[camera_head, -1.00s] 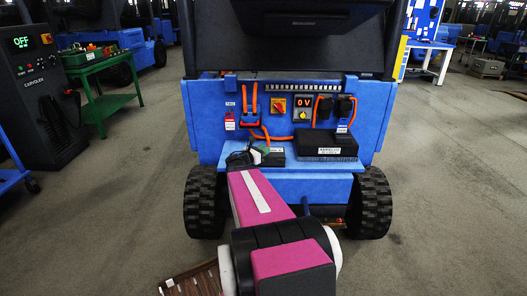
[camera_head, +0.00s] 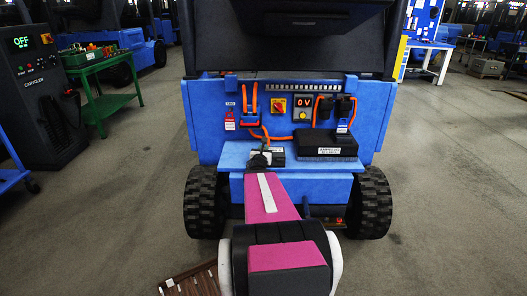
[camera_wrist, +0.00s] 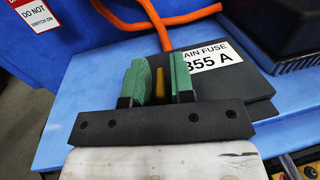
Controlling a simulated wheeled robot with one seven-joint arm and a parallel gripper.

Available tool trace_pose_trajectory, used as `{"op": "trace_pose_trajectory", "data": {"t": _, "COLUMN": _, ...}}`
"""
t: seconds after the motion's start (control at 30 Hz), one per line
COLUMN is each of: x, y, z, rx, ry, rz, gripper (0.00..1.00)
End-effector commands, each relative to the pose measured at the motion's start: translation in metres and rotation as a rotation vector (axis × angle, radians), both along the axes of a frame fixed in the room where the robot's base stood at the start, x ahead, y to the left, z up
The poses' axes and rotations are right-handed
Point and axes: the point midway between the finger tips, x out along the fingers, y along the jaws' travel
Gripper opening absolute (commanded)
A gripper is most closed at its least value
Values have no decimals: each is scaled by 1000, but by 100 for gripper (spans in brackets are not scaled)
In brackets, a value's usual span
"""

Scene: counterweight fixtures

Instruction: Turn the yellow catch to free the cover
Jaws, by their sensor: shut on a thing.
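The yellow catch (camera_wrist: 160,78) shows in the wrist view as a narrow upright strip between the green finger pads of my gripper (camera_wrist: 161,82). My gripper is shut on it; the exact contact with the pads is hard to see. The cover (camera_wrist: 255,91) is a dark flat box with a white label reading "355 A". In the head view the cover (camera_head: 277,161) lies on the blue shelf, and my gripper (camera_head: 260,158) is over its left part. The catch is hidden in the head view.
A larger black box (camera_head: 326,145) stands on the shelf (camera_head: 233,155) to the right of the cover. Orange cables (camera_head: 262,134) run close behind the cover. A red tag (camera_head: 230,121) hangs on the blue panel, and a display (camera_head: 303,102) reads 0 V.

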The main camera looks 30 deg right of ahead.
Motion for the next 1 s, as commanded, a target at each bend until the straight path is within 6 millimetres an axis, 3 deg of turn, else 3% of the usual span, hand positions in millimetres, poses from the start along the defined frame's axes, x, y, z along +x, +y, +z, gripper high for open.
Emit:
{"op": "trace_pose_trajectory", "data": {"t": 0.73, "x": 1, "y": 0, "z": 1, "rx": -3, "ry": -3, "rz": 50, "gripper": 0}}
{"op": "trace_pose_trajectory", "data": {"t": 0.77, "x": 1, "y": 0, "z": 1, "rx": -3, "ry": -3, "rz": 50, "gripper": 26}}
{"op": "trace_pose_trajectory", "data": {"t": 0.8, "x": 1, "y": 0, "z": 1, "rx": -3, "ry": -3, "rz": 50, "gripper": 34}}
{"op": "trace_pose_trajectory", "data": {"t": 1.0, "x": 1, "y": 0, "z": 1, "rx": -2, "ry": -2, "rz": 50, "gripper": 34}}
